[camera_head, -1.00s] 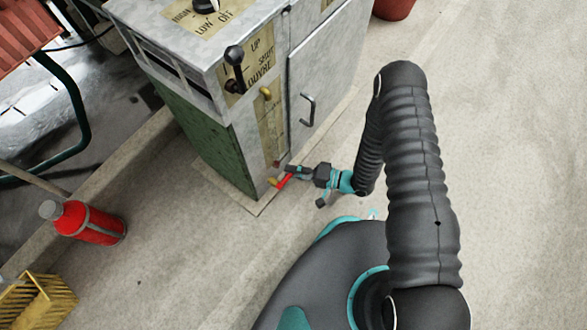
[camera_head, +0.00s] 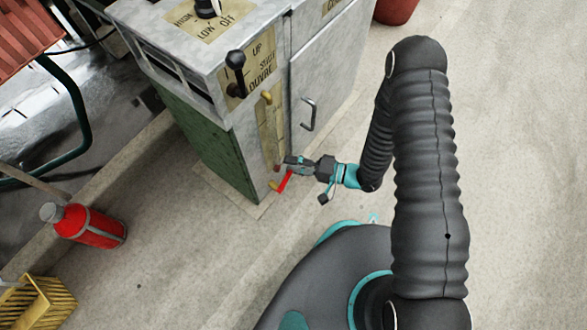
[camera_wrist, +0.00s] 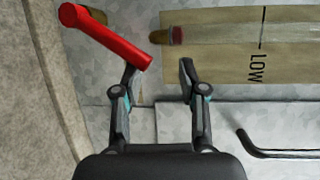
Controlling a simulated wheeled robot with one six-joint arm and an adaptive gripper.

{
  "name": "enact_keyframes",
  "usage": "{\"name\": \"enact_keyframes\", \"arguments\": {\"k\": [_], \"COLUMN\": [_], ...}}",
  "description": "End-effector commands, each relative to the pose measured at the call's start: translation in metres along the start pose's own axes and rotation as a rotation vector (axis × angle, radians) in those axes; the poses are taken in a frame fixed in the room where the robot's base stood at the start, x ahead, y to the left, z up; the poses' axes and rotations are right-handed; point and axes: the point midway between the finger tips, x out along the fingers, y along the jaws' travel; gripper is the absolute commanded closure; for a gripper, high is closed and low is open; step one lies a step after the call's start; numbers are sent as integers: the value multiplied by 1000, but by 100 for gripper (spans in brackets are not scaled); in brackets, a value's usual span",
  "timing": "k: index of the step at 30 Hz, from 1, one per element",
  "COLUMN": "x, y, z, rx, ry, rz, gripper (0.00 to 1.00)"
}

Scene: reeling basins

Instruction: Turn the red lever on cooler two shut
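The red lever (camera_head: 284,181) sits low on the front of a grey metal cabinet (camera_head: 222,120), near its left corner. It stands at a slant, its upper end near my gripper (camera_head: 289,163). In the wrist view the red lever (camera_wrist: 105,38) runs from upper left to lower right, its lower end at the left fingertip. My gripper (camera_wrist: 159,73) is open there, with a clear gap between the fingers and nothing between them. I cannot tell whether the left finger touches the lever. No cooler number is readable.
A dark door handle (camera_head: 309,114) is to the right. A red extinguisher-like bottle (camera_head: 88,226) and a yellow crate (camera_head: 38,303) stand at left. Floor at right is clear.

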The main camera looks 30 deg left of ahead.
Motion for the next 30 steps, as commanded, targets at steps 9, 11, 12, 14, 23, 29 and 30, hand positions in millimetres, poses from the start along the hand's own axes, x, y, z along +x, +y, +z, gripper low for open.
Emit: {"name": "enact_keyframes", "arguments": {"k": [9,11,12,14,23,29,30], "x": [-2,-2,-2,-2,-10,-43,-52], "y": [-19,-19,-19,-19,-29,-58,-65], "z": [1,2,2,2,-14,-65,-76], "rx": [0,0,0,0,-57,-238,-279], "ry": [0,0,0,0,36,157,187], "rz": [0,0,0,0,31,154,187], "gripper": [59,59,59,59,100,100,100]}}
